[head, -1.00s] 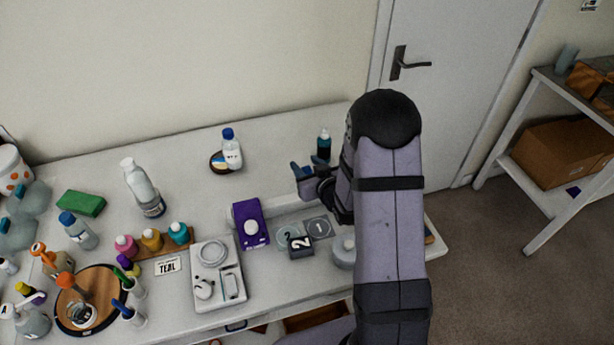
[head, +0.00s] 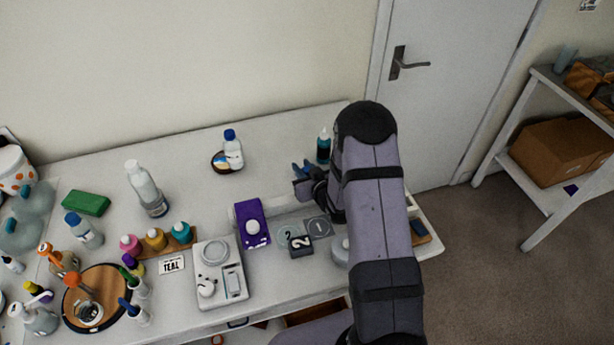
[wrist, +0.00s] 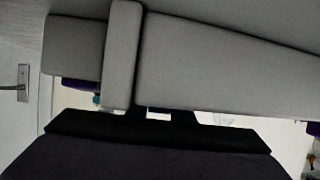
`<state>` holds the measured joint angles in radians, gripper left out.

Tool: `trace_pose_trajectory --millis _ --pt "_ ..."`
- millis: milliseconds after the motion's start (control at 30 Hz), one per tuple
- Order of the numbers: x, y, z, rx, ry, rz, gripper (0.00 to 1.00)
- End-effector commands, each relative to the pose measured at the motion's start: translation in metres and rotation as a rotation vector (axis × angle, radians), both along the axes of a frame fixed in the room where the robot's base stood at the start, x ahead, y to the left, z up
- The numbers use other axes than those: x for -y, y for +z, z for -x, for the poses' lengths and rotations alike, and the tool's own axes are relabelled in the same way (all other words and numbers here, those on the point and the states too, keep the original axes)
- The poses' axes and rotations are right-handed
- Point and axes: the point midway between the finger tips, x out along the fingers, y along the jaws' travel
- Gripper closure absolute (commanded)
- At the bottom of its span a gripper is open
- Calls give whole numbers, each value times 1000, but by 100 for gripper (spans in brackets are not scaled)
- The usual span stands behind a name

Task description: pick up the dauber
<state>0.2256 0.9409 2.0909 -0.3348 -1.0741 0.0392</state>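I cannot tell for sure which thing is the dauber. An orange-knobbed tool (head: 74,281) stands in a glass jar on the round wooden board (head: 109,277) at the lower left, and another orange-topped tool (head: 47,250) stands just behind it. My gripper (head: 302,168) is far to the right of these, above the right part of the table. Its two blue-tipped fingers look apart, with nothing seen between them. The wrist view is mostly filled by grey and black surfaces, so the fingertips and their surroundings are hidden there.
Near my gripper stand a teal bottle (head: 323,150) and a purple device (head: 251,224). The table's back stretch is mostly clear.

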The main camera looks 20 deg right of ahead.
Motion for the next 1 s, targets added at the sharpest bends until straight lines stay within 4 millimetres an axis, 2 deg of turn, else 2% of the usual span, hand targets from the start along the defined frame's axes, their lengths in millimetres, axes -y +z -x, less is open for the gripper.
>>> trace_pose_trajectory --millis 33,67,633,833,1000 --pt "0 0 0 0 0 0 93" --pt "0 0 0 0 0 0 100" --pt "0 7 -1 1 0 1 100" --pt "0 24 -1 3 1 2 100" --pt "0 47 -1 6 0 2 100"
